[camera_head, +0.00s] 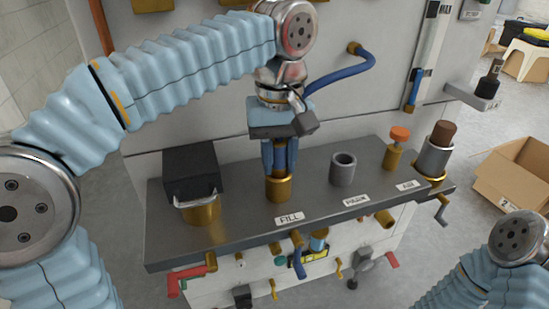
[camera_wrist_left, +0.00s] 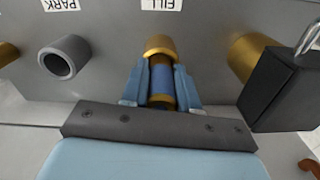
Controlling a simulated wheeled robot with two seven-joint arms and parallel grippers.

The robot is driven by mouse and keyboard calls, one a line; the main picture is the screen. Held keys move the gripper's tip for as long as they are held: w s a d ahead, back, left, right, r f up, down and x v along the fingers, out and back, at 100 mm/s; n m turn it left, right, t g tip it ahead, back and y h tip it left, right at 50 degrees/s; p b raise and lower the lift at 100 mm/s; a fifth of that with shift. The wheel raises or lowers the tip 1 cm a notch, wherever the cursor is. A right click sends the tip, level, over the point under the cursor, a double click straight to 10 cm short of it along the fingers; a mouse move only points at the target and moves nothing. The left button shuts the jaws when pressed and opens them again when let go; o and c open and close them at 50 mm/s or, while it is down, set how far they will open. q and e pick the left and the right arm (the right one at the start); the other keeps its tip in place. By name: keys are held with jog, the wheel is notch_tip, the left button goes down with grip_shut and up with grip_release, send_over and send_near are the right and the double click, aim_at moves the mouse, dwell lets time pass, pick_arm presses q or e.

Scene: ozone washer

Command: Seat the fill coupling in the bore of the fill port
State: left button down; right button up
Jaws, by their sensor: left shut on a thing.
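The fill port (camera_head: 279,188) is a brass cylinder on the grey shelf, behind the FILL label (camera_head: 289,218). It also shows in the left wrist view (camera_wrist_left: 160,46). My left gripper (camera_head: 280,158) points down over it, with its blue fingers shut on the fill coupling (camera_wrist_left: 162,83), a brass piece with a blue band. The coupling is upright and in line with the port. Its lower end meets the port's mouth; I cannot tell how far it is inside the bore. My right arm shows at the lower right, but its gripper is out of view.
A black padlock (camera_head: 190,170) covers a brass port left of the fill port. The grey PARK holder (camera_head: 342,168) stands empty to the right. Beyond it is an orange-capped brass fitting (camera_head: 397,147). A blue hose (camera_head: 345,72) runs from the wall behind my left wrist.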

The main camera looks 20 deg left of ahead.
aim_at(279, 140)
pick_arm(q)
jog(key=shift+f, duration=0.1)
jog(key=c, duration=0.8)
grip_release()
jog(key=shift+c, duration=0.2)
jog(key=shift+r, duration=0.35)
notch_tip(279, 140, up, 6)
jog(key=shift+f+p, duration=0.15)
jog(key=shift+p, duration=0.5)
jog(key=shift+r, duration=0.65)
